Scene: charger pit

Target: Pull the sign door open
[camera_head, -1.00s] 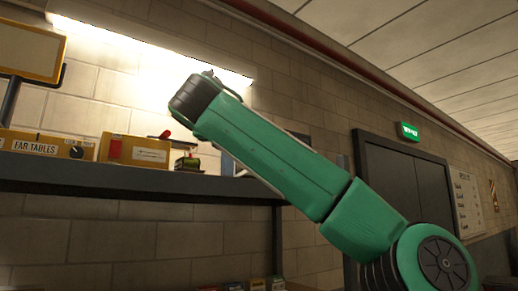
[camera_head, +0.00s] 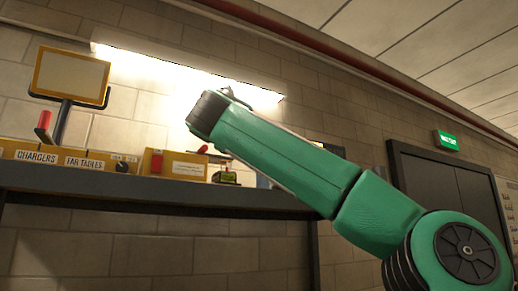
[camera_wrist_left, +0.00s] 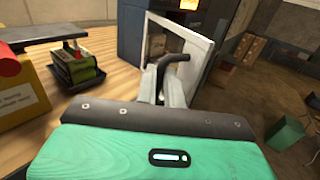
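In the head view an arm of mine crosses the middle and no gripper shows. My right gripper is not in view.
A shelf (camera_head: 150,192) carries yellow boxes (camera_head: 175,164), a small green item (camera_head: 226,177) and a yellow-framed board (camera_head: 72,75). In the left wrist view the wooden top (camera_wrist_left: 112,80) is at left; cardboard boxes (camera_wrist_left: 250,48) and a green box (camera_wrist_left: 286,132) stand on the floor at right.

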